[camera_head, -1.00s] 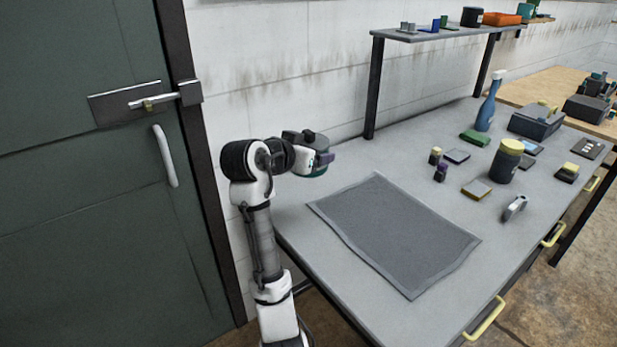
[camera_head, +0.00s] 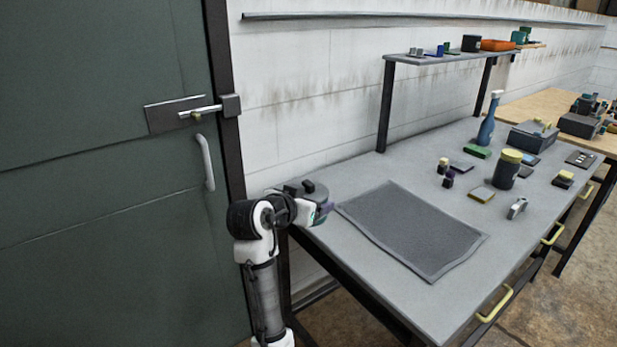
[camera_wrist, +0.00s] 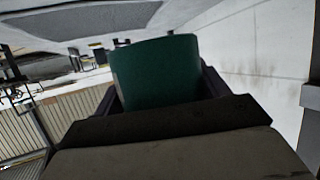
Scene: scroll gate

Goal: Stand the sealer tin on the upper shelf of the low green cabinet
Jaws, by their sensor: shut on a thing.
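My gripper (camera_head: 318,208) is shut on a green, round-sided tin (camera_wrist: 155,72), which looks like the sealer tin. In the wrist view the tin sits between the two dark fingers, and its lower part is hidden behind the gripper body. In the head view the gripper is near the left end of the grey workbench, and the tin is mostly hidden by my wrist. No label can be read on it. No low green cabinet can be made out in these frames.
A dark green door (camera_head: 100,240) with a bolt (camera_head: 205,111) and a pale handle (camera_head: 207,163) stands at left. The grey workbench (camera_head: 345,172) holds a dark mat (camera_head: 415,230), a blue spray bottle (camera_head: 487,122) and a dark jar (camera_head: 505,172). A raised shelf (camera_head: 440,57) is behind.

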